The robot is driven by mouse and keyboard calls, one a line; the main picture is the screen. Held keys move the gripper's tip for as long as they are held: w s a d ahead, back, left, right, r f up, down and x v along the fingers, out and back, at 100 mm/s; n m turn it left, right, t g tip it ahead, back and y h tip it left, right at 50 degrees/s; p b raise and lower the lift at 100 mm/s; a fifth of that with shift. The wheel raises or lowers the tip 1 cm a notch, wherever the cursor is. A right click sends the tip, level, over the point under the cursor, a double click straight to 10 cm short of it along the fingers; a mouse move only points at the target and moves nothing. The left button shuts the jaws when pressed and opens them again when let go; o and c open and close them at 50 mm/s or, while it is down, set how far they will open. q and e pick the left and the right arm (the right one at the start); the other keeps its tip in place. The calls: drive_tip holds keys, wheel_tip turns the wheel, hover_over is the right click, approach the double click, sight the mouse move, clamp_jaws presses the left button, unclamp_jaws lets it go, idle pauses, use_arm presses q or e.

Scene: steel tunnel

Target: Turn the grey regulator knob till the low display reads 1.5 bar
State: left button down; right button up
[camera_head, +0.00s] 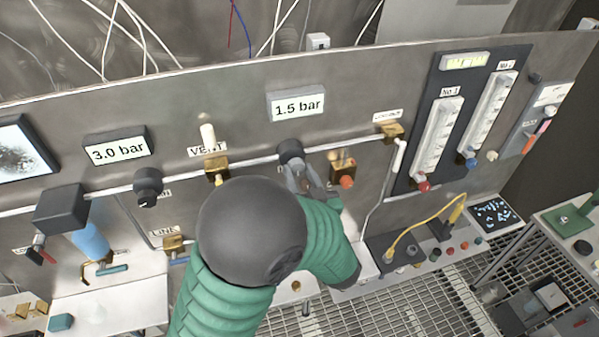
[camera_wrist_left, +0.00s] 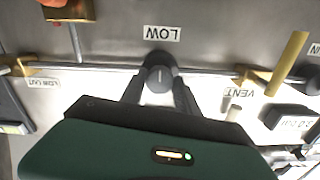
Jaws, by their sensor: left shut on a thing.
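The grey regulator knob (camera_head: 291,151) is on the panel's pipe below the low display (camera_head: 298,105), which reads 1.5 bar. In the left wrist view the knob (camera_wrist_left: 158,76) is dark and round, next to an upside-down LOW label (camera_wrist_left: 162,33). My left gripper (camera_head: 302,172) has its fingers on the two sides of the knob and is shut on it. In the left wrist view the fingers of my left gripper (camera_wrist_left: 158,90) lie along both sides of the knob. My arm hides the panel just below. My right gripper is not in view.
A second display (camera_head: 118,151) reads 3.0 bar, above another black knob (camera_head: 148,184). The brass VENT valve (camera_head: 216,171) stands left of the grey knob and a brass valve with an orange tip (camera_head: 345,176) close to its right. Flow tubes (camera_head: 437,136) are farther right.

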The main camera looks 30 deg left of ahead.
use_arm(q)
drive_tip(key=c, duration=1.2)
unclamp_jaws()
drive_tip(key=o, duration=0.3)
drive_tip(key=shift+w+d, duration=0.1)
drive_tip(key=shift+w, duration=0.05)
drive_tip(key=shift+s+d+f, duration=0.1)
drive_tip(key=shift+s+d, duration=0.25)
drive_tip(key=b+v, duration=0.5)
drive_tip(key=v, duration=1)
drive_tip(key=shift+d, duration=0.45)
drive_tip(key=shift+s+a, duration=0.1)
drive_tip(key=shift+s, duration=0.05)
